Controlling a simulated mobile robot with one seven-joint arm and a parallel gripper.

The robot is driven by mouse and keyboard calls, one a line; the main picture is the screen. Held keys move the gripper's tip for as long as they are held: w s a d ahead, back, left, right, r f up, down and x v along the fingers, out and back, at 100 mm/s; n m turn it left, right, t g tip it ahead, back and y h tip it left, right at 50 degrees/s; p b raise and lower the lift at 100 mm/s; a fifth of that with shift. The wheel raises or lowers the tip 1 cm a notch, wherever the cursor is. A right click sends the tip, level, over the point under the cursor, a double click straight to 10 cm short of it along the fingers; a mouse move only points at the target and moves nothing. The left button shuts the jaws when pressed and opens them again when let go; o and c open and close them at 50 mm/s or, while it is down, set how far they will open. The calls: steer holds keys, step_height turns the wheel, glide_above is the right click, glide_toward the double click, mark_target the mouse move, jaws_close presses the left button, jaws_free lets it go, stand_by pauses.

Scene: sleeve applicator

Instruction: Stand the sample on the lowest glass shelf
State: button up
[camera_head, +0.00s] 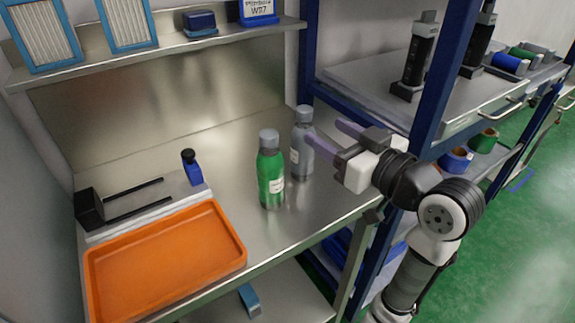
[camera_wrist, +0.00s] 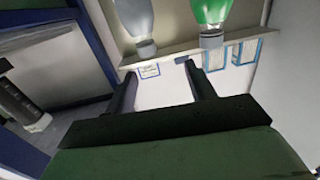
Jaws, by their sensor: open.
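A green bottle with a grey cap and pale label (camera_head: 271,178) stands upright on the metal workbench (camera_head: 225,165). A grey bottle with a grey cap (camera_head: 302,155) stands upright just behind it to the right. Neither is clearly marked as the sample. In the wrist view, both the grey bottle (camera_wrist: 136,18) and the green bottle (camera_wrist: 210,14) show upside down at the top edge. My gripper (camera_head: 325,131) is open and empty, its fingers pointing left, right beside the grey bottle; one fingertip overlaps its edge. Its fingers also show in the wrist view (camera_wrist: 160,75). I cannot make out any glass shelf.
An orange tray (camera_head: 236,232) lies at the bench's front left, with a black-and-blue device (camera_head: 193,168) behind it. A wall shelf (camera_head: 150,56) holds framed filters, a blue box and a sign. A blue-framed rack (camera_head: 440,75) with equipment stands right. Bare bench lies behind the bottles.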

mark_target(308, 122)
steer(key=shift+m+t+h, duration=0.5)
steer(key=shift+m+t, duration=0.1)
steer(key=shift+t, duration=0.1)
steer(key=w+a, duration=0.1)
steer(key=w, duration=0.1)
steer(key=w+a+f+p, duration=0.1)
steer(key=w, duration=0.1)
steer(key=w+a+f, duration=0.1)
steer(key=w, duration=0.1)
steer(key=shift+a+p, duration=0.1)
steer(key=shift+p, duration=0.25)
steer(key=shift+p+x, duration=1.1)
steer(key=shift+x, duration=1.65)
jaws_close()
